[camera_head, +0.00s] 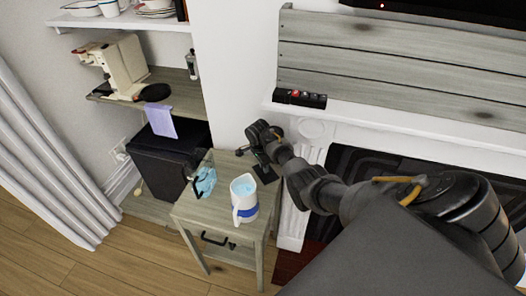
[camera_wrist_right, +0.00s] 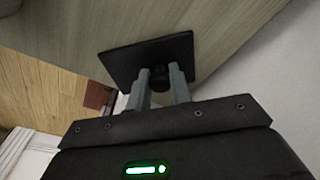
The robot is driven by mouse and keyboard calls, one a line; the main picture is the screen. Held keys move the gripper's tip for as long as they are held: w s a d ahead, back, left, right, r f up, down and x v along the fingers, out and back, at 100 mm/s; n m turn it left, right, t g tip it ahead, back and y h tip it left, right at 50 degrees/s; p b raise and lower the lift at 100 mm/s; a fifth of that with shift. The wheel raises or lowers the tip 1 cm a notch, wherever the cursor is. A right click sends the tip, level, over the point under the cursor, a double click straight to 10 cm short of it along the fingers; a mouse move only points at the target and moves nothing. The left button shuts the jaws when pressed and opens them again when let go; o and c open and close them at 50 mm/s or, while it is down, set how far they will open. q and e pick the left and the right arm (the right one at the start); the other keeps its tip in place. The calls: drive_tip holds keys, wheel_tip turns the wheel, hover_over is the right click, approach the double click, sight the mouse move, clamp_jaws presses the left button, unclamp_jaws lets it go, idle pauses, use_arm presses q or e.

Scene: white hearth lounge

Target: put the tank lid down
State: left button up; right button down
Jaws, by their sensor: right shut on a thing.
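The tank lid (camera_head: 266,174) is a thin dark square plate with a small knob. It is at the back right corner of the small grey wooden table (camera_head: 207,217). My right gripper (camera_head: 255,158) is above it with its fingers shut on the knob. In the right wrist view, the lid (camera_wrist_right: 135,60) lies between and beyond the fingertips (camera_wrist_right: 159,78), with the wood top close behind it. I cannot tell whether the lid touches the wood. My left gripper is not in view.
A white pitcher (camera_head: 244,205) with a blue band stands on the table, left of the lid. A light blue item (camera_head: 205,182) is at the table's left. The fireplace mantel (camera_head: 400,124) is at right.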

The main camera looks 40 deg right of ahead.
drive_tip(key=c, duration=1.3)
unclamp_jaws()
drive_tip(key=shift+f, duration=0.15)
drive_tip(key=shift+o, duration=0.2)
drive_tip(key=shift+r, duration=0.35)
drive_tip(key=shift+a+r, duration=0.15)
drive_tip(key=shift+r, duration=1.05)
drive_tip(key=shift+a+r, duration=0.2)
drive_tip(key=shift+r, duration=0.95)
drive_tip(key=shift+a+r, duration=0.15)
drive_tip(key=shift+r, duration=1.05)
